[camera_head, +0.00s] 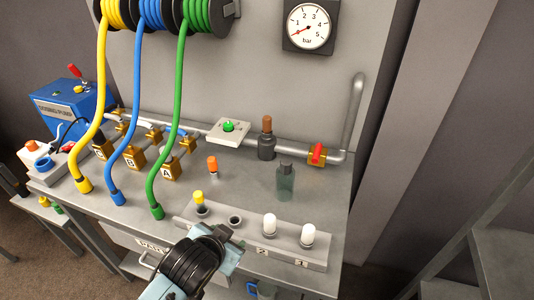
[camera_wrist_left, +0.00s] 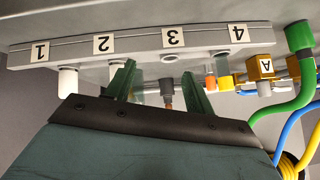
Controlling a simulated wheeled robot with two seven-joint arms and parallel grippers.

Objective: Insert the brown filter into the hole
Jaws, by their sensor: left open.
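The brown filter (camera_head: 266,124) stands upright in a dark grey holder (camera_head: 267,148) at the back of the bench. The front rack (camera_head: 290,251) has an empty hole (camera_head: 235,220) between a yellow filter (camera_head: 199,197) and a white filter (camera_head: 269,224). My left gripper (camera_head: 228,240) is open and empty, in front of the rack near the empty hole. Its fingers (camera_wrist_left: 160,88) also show in the wrist view, with a small brownish and grey thing visible beyond them. My right gripper is out of view.
A second white filter (camera_head: 308,235) stands at the rack's right end. A clear green bottle (camera_head: 285,182) and an orange-topped piece (camera_head: 212,165) stand behind the rack. Yellow, blue and green hoses (camera_head: 155,170) hang at the left. A pipe with a red valve (camera_head: 318,154) runs along the back.

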